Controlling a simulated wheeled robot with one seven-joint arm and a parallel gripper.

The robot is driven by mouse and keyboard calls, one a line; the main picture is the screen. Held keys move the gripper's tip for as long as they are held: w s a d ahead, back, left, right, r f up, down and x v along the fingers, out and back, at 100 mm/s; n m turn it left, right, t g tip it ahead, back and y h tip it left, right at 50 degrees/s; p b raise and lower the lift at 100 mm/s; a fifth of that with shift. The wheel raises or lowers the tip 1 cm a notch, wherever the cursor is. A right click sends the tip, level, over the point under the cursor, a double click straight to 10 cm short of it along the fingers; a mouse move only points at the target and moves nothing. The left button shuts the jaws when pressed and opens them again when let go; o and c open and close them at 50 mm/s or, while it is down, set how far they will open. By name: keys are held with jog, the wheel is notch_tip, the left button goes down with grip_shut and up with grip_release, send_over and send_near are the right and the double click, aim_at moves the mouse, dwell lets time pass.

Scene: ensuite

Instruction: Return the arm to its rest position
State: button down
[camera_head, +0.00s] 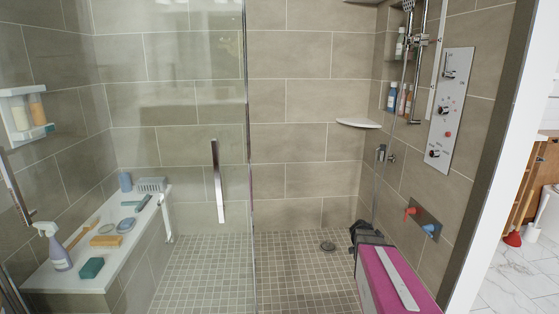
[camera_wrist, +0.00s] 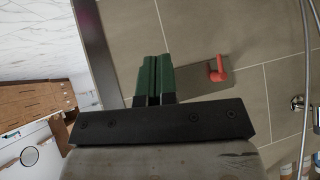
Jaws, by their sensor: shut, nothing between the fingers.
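My gripper (camera_wrist: 154,60) shows in the wrist view with its two green fingers side by side, shut and empty. In the head view my arm reaches in from the lower right, with a dark end (camera_head: 366,234) above the shower floor; the fingers are not clear there. The wrist view shows the tiled wall beyond the fingers. A metal plate with a red handle (camera_wrist: 217,70) lies just right of the fingertips in that view; whether they touch it I cannot tell.
The plate with red and blue handles (camera_head: 424,219) is on the right wall, near my arm. A glass panel with a metal handle (camera_head: 217,182) stands left of centre. A white-topped bench (camera_head: 62,277) holds several bath items. The tiled shower floor (camera_head: 290,265) is mostly clear.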

jog(key=s+a+r+n+g+y, duration=0.1)
jog(key=s+a+n+y, duration=0.3)
jog(key=s+a+n, duration=0.3)
jog(key=s+a+r+n+g+y, duration=0.1)
jog(key=s+a+n+y, duration=0.3)
jog(key=a, duration=1.4)
jog(key=s+n+g, duration=0.1)
jog(key=s+n, duration=0.3)
jog(key=s, duration=0.2)
jog(key=shift+g, duration=0.3)
jog(key=shift+s, duration=0.1)
